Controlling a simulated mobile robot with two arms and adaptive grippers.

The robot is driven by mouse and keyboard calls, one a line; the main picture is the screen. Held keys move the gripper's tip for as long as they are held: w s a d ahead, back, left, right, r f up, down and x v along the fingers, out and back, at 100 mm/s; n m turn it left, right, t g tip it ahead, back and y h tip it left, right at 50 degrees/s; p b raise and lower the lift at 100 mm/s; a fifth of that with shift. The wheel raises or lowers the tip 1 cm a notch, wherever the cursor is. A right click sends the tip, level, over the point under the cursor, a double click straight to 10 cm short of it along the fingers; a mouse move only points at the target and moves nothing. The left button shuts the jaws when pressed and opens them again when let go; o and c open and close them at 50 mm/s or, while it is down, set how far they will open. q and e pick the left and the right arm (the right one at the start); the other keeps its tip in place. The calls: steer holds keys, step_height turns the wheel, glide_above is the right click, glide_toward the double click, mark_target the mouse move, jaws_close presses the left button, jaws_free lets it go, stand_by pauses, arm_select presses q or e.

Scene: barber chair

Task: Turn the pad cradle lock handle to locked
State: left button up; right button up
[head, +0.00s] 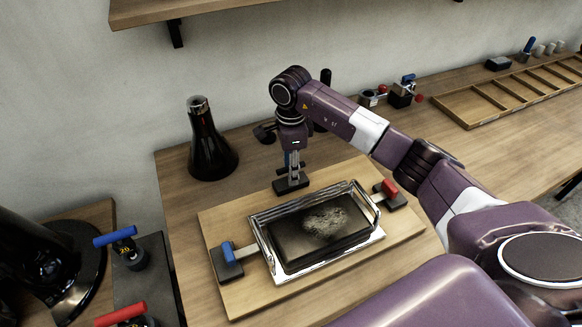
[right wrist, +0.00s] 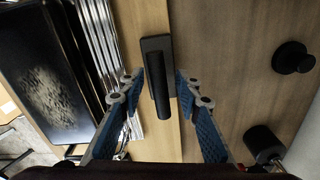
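The pad cradle is a chrome-railed frame (head: 374,236) around a dark, worn pad (head: 310,232), on a wooden board (head: 240,302). A black lever handle on a dark base (head: 291,187) stands behind the frame; it looks like the lock handle. The handle (right wrist: 158,88) also shows in the right wrist view. My right gripper (head: 292,168) points down over it. In the right wrist view my right gripper (right wrist: 160,92) is open, with one blue-padded finger on each side of the handle and visible gaps. My left gripper is not in view.
A blue-tipped clamp (head: 228,255) and a red-tipped clamp (head: 389,190) flank the frame. A dark flask (head: 208,145) stands behind left. A slotted wooden tray (head: 470,107) lies back right. Black knobs (right wrist: 292,57) stand near the gripper. A shelf (head: 180,10) hangs above.

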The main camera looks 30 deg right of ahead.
steer(key=shift+f, duration=0.1)
jaws_close()
steer(key=shift+w, duration=0.1)
stand_by(0.4)
steer(key=m+b, duration=0.2)
steer(key=m, duration=0.1)
steer(key=shift+m, duration=0.4)
steer(key=m+b, duration=0.1)
steer(key=m, duration=0.3)
steer(key=shift+m, duration=0.3)
steer(key=m+b, duration=0.1)
steer(key=m, duration=0.3)
steer(key=m+b, duration=0.1)
steer(key=m, duration=0.4)
steer(key=shift+r, duration=0.2)
steer(key=shift+w+m, duration=0.1)
steer(key=shift+m, duration=0.2)
